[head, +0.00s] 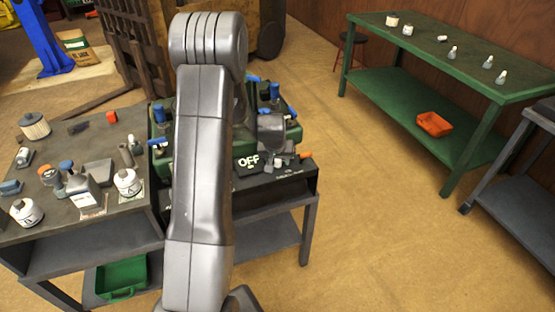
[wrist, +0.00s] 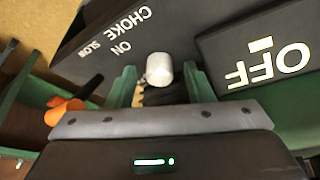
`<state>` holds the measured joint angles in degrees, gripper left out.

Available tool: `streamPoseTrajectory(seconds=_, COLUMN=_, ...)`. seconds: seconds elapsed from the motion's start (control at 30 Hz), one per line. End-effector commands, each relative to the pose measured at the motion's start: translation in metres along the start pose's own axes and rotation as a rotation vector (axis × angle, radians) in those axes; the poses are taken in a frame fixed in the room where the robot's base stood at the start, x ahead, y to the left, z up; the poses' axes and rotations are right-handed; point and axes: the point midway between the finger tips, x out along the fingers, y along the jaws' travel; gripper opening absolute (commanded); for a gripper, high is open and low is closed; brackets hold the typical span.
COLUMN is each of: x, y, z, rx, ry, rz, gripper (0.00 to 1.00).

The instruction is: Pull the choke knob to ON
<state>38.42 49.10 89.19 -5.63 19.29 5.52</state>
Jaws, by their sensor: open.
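The choke knob (wrist: 159,69) is a small pale, rounded knob beside the dark panel (wrist: 100,45) lettered CHOKE, ON and SLOW. My gripper (wrist: 158,80) is open, with one green finger on each side of the knob. In the head view my gripper (head: 276,152) is at the front of the machine, by the OFF plate (head: 247,161). The knob's stem is mostly hidden by the gripper.
An orange-handled lever (wrist: 65,108) stands left of my fingers in the wrist view. The white-lettered OFF plate (wrist: 265,60) is close on the right. A cluttered dark bench (head: 60,235) stands left of the machine. Open floor (head: 380,220) lies to the right, before a green table (head: 440,140).

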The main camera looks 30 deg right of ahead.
Motion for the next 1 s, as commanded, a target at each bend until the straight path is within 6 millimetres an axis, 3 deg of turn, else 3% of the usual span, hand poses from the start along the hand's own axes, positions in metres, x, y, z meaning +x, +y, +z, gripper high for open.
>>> streamPoseTrajectory(seconds=0.17, x=0.0, y=0.0, z=0.0, rx=0.0, ry=0.0, rz=0.0, gripper=0.47)
streamPoseTrajectory(seconds=0.4, x=0.0, y=0.0, z=0.0, rx=0.0, ry=0.0, rz=0.0, gripper=0.02)
streamPoseTrajectory(seconds=0.43, x=0.0, y=0.0, z=0.0, rx=0.0, ry=0.0, rz=0.0, gripper=0.0)
streamPoseTrajectory(seconds=0.6, x=-0.001, y=0.001, z=0.002, rx=0.0, ry=-0.001, rz=0.0, gripper=0.0)
streamPoseTrajectory(seconds=0.83, x=-0.008, y=0.014, z=0.025, rx=0.001, ry=-0.001, rz=0.001, gripper=0.0)
streamPoseTrajectory(seconds=1.0, x=-0.011, y=0.016, z=0.029, rx=-0.001, ry=-0.002, rz=0.001, gripper=0.0)
